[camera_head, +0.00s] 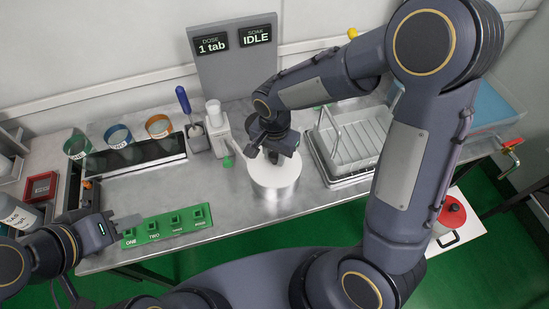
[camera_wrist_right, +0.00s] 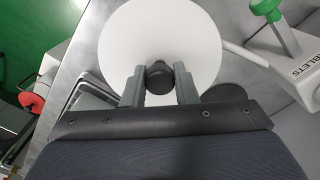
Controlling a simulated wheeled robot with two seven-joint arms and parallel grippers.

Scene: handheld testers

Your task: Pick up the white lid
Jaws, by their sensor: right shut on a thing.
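The white lid (camera_head: 276,176) is a round disc on a shiny metal pot (camera_head: 278,194) in the middle of the bench. Its dark knob (camera_wrist_right: 159,77) shows in the right wrist view, in front of the wide white disc (camera_wrist_right: 165,30). My right gripper (camera_head: 274,150) reaches down over the lid and is shut on the knob, one finger on each side. I cannot tell whether the lid is lifted off the pot. My left gripper (camera_head: 128,222) is low at the left, beside the green numbered block; its finger gap is not clear.
The green block (camera_head: 170,223) has several sockets. A wire rack on a tray (camera_head: 350,145) stands right of the pot. A white tablet dispenser (camera_head: 216,128) and a blue-handled tool (camera_head: 184,101) stand behind left. A grey display panel (camera_head: 235,60) rises at the back.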

